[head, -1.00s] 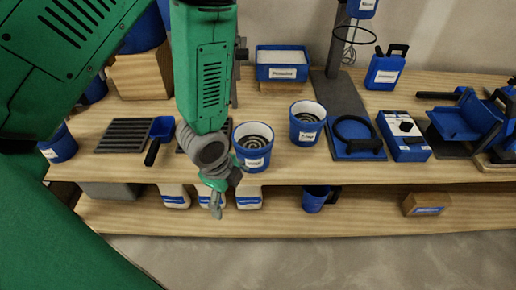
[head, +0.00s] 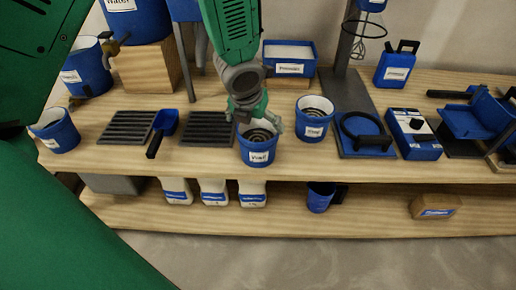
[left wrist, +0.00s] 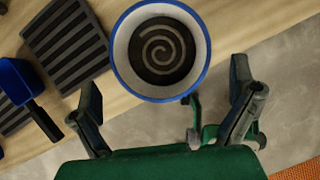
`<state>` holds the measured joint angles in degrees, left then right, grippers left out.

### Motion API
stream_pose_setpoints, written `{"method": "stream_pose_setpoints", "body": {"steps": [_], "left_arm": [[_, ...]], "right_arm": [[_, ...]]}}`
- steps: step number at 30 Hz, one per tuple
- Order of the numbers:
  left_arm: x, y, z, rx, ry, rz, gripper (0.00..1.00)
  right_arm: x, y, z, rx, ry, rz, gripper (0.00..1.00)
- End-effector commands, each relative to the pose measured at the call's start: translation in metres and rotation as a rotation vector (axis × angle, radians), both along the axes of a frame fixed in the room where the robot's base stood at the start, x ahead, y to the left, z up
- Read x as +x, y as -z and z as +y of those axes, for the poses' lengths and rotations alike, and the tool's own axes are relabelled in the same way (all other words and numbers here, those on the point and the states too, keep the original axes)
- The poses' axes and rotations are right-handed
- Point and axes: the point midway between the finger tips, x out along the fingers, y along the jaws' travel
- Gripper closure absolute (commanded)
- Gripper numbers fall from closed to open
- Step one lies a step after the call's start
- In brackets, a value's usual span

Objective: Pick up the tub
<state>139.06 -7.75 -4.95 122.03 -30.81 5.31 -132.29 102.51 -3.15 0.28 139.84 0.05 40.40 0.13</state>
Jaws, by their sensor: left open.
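A blue tub (head: 258,155) with a white label stands upright near the shelf's front edge. Its white inside shows a dark spiral, also seen in the left wrist view, where the tub (left wrist: 118,60) appears beyond the fingertips. My left gripper (head: 254,113) is over the tub's rim in the head view, fingers spread and holding nothing; the arm hides part of the far rim. In the left wrist view the open fingers (left wrist: 168,90) are spread below the tub in the picture. I cannot tell whether they touch it. A similar tub (head: 312,130) stands just right. My right gripper is not seen.
A slotted dark tray (head: 205,128), a blue scoop (head: 165,123) and another tray (head: 125,127) lie to the left. A blue stand with a ring (head: 365,135) and a blue box (head: 412,135) are to the right. White containers (head: 213,192) stand on the lower shelf.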

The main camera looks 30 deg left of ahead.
Motion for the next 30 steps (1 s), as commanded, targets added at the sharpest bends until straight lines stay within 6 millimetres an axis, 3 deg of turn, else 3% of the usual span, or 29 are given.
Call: {"method": "stream_pose_setpoints", "body": {"steps": [5,13,23,26,28,30], "left_arm": [[0.005,0.012,0.002,-0.002,0.000,-0.001,0.00],[0.020,0.049,0.008,-0.004,-0.001,0.000,0.00],[0.024,0.055,0.008,-0.001,-0.001,-0.001,0.00],[0.024,0.055,0.008,-0.002,-0.001,0.000,0.28],[0.024,0.055,0.008,-0.002,-0.001,-0.002,0.53],[0.024,0.055,0.008,-0.002,-0.001,-0.002,0.57]], "right_arm": [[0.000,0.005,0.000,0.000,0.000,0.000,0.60],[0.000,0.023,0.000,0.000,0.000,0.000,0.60],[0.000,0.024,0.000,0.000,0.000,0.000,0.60],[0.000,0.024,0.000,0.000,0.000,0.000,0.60],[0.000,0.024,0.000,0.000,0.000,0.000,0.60],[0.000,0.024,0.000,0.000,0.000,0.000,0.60]]}}
